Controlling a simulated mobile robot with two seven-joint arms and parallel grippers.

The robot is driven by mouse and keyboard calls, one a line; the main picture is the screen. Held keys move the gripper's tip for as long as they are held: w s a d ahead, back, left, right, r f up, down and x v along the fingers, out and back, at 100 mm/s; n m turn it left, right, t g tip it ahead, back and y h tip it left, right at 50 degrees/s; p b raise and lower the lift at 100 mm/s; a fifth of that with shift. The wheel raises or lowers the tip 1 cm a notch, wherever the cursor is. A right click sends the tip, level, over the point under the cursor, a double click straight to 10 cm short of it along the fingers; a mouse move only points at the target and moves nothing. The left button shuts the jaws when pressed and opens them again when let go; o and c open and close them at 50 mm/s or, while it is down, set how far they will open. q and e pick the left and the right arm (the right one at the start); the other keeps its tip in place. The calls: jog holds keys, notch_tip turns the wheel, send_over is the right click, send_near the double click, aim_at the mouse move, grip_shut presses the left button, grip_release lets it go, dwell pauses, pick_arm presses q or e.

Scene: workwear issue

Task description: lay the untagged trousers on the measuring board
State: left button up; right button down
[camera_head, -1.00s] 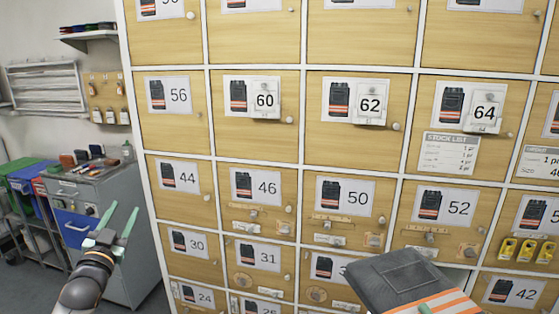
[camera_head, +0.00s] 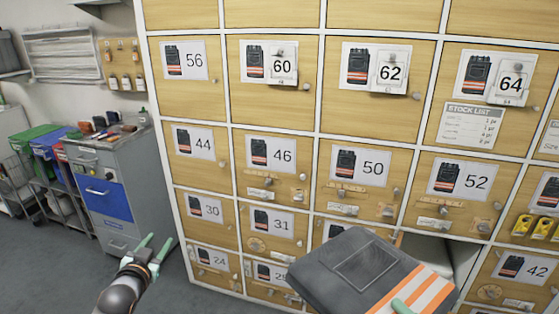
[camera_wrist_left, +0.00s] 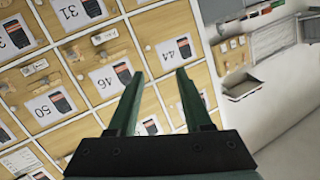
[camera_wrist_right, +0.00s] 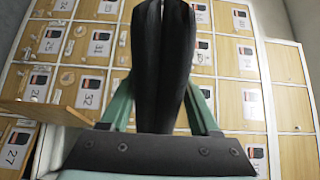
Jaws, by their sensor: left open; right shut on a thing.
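A folded pair of dark grey trousers (camera_head: 340,275) with orange and white stripes is at the bottom right of the head view. My right gripper (camera_head: 401,306) is shut on its striped edge and holds it up in front of the lockers. In the right wrist view the dark folded trousers (camera_wrist_right: 165,65) stand edge-on between the fingers. I see no tag on the visible faces. My left gripper (camera_head: 148,250) is open and empty at the lower left, and its spread fingers show in the left wrist view (camera_wrist_left: 155,95). I see no measuring board.
A wall of numbered wooden lockers (camera_head: 190,95) fills the middle and right. One compartment (camera_head: 432,248) behind the trousers stands open. A grey drawer cabinet (camera_head: 110,190) with small items on top and coloured bins (camera_head: 60,150) stand at the left. The floor (camera_head: 50,265) before them is clear.

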pick_arm(q)
jog(key=s+d+f+g+h, duration=0.15)
jog(key=s+d+f, duration=0.25)
jog(key=s+f, duration=0.4)
jog(key=s+d+f+g, duration=0.2)
jog(key=s+d+f, duration=0.2)
jog(key=s+f, duration=0.3)
jog(key=s+d+f+g, duration=0.1)
jog(key=s+d+f, duration=0.2)
jog(key=s, duration=0.7)
jog(key=s+d+f+g+h, duration=0.1)
jog(key=s+d+f+g, duration=0.1)
jog(key=s, duration=0.9)
notch_tip(320, 180, down, 2)
jog(key=shift+d+f+n, duration=0.1)
jog(key=shift+d+n, duration=0.3)
jog(key=shift+d, duration=0.3)
jog(key=shift+w+h, duration=0.1)
jog(key=shift+h, duration=0.15)
